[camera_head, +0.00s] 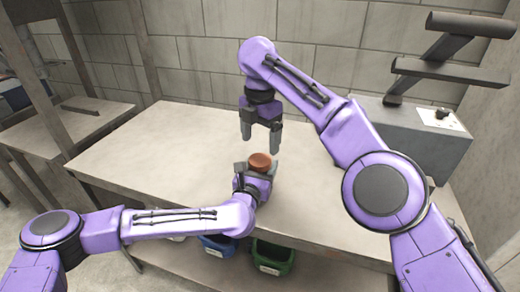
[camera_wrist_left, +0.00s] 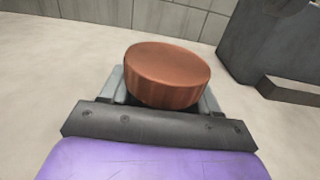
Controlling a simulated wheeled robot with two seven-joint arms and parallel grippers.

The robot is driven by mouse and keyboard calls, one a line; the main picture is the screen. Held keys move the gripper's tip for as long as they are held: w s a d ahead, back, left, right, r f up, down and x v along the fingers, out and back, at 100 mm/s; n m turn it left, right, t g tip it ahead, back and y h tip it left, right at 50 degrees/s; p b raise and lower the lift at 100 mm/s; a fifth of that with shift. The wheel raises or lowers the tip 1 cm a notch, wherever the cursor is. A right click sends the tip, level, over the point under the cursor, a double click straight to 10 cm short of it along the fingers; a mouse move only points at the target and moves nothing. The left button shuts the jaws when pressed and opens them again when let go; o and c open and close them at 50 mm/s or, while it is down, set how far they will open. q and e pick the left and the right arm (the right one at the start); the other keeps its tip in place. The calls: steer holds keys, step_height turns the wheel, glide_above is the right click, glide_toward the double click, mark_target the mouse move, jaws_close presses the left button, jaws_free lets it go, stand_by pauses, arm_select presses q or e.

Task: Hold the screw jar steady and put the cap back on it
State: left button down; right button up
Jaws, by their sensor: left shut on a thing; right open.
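A round copper-brown cap (camera_head: 260,160) tops the jar at the middle of the table; it also shows large in the left wrist view (camera_wrist_left: 167,72). The jar body under it is hidden by my left gripper (camera_head: 257,171), which is shut around the jar below the cap. The grey fingers show on both sides under the cap in the left wrist view. I cannot tell whether the cap is seated or screwed down. My right gripper (camera_head: 261,148) points down above and slightly behind the cap, fingers apart, empty and not touching it.
The pale table (camera_head: 160,140) is clear to the left. A grey machine box (camera_head: 405,135) with dark bars above it stands at the right. A blue bin (camera_head: 217,245) and a green bin (camera_head: 273,258) sit below the table's front edge. A wall closes the back.

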mark_target(260, 159)
step_height(260, 159, down, 6)
steer(key=shift+f, duration=0.1)
stand_by(0.4)
steer(key=c, duration=1.1)
steer(key=shift+m, duration=1.6)
steer(key=o, duration=1.2)
steer(key=shift+c, duration=0.2)
arm_select(q)
steer(key=shift+w+a, duration=0.1)
